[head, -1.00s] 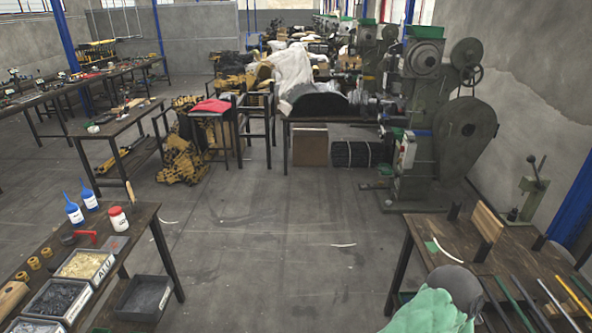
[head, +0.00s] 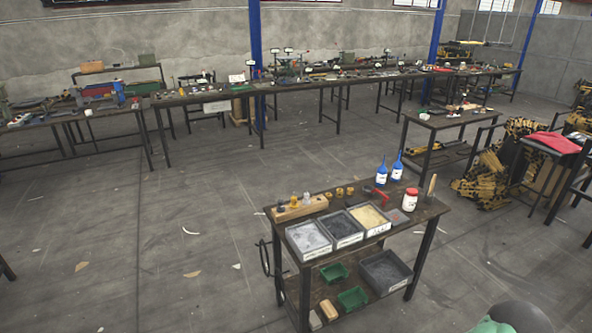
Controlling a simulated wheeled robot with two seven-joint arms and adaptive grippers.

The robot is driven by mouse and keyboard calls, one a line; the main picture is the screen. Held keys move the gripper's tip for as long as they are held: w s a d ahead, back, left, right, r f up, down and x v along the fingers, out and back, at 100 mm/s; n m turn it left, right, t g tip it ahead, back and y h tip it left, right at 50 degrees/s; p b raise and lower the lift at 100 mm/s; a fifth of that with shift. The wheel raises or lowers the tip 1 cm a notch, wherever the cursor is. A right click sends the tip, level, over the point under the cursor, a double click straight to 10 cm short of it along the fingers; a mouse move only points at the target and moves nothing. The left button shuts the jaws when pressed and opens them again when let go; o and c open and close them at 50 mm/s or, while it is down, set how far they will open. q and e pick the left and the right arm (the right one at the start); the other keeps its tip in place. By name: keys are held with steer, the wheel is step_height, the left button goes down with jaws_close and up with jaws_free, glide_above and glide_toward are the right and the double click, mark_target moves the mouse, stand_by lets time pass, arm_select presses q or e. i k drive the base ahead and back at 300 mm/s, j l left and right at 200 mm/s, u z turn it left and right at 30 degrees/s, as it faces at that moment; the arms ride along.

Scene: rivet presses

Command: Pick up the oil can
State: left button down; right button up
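Two blue bottles with thin pointed spouts and white labels stand upright at the back of the near work table (head: 436,209). The left blue bottle (head: 381,175) and the right blue bottle (head: 397,169) stand close together. They are the only things here that look like oil cans; I cannot read their labels. A white jar with a red lid (head: 410,200) stands in front of them to the right, and a red tool (head: 377,195) lies to their left. Neither of my grippers is in view.
Grey trays (head: 307,239) and a wooden block with small bottles (head: 296,209) fill the table's front and left. Its lower shelf holds green bins (head: 352,299). A rounded grey-green object (head: 519,316) shows at bottom right. Open floor (head: 190,215) lies left; long benches (head: 340,84) stand behind.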

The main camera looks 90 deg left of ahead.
mark_target(382, 172)
steer(key=u, duration=2.35)
steer(key=z, duration=4.45)
steer(key=u, duration=4.45)
